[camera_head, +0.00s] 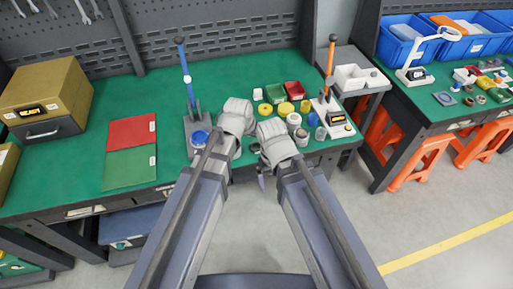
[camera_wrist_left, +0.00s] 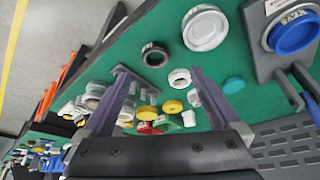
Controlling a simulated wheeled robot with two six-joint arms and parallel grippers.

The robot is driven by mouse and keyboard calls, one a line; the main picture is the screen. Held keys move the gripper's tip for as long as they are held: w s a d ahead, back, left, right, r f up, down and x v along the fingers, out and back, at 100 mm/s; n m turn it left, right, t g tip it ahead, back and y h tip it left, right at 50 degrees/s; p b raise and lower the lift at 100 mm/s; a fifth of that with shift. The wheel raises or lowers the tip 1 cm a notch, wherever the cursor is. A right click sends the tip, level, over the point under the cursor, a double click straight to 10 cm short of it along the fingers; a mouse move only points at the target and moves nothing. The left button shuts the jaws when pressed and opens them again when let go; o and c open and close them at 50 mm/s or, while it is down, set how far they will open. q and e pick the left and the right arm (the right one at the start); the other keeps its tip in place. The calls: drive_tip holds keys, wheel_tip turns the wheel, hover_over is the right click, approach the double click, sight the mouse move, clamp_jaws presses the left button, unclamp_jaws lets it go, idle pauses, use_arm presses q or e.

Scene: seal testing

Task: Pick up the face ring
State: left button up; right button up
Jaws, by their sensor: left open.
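Ring-like parts lie on the green table top in the left wrist view: a black ring (camera_wrist_left: 155,54), a small white ring (camera_wrist_left: 180,78) and a larger white round part (camera_wrist_left: 204,27). I cannot tell for sure which is the face ring. My left gripper (camera_wrist_left: 158,74) is open and empty above the table, with the black ring and small white ring beyond and between its fingers. In the head view my wrists hide this patch. My right gripper (camera_head: 261,178) shows only as a small finger part near the table's front edge; its opening is unclear.
A stand with a blue cap (camera_wrist_left: 292,32) is close at the right of the wrist view. A teal disc (camera_wrist_left: 233,85) lies nearby. Red and green folders (camera_head: 130,150) lie left.

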sight(257, 145)
use_arm(q)
drive_tip(key=shift+b+x, duration=1.25)
drive_tip(key=shift+x, duration=0.1)
drive_tip(key=b+x, duration=0.2)
drive_tip(key=d+b+x, duration=0.1)
drive_tip(key=b+x, duration=0.1)
drive_tip(key=x, duration=0.1)
drive_tip(key=shift+f+b, duration=0.1)
drive_tip(key=shift+b, duration=0.3)
drive_tip(key=shift+c, duration=0.3)
drive_tip(key=c, duration=1)
drive_tip(key=shift+r, duration=0.2)
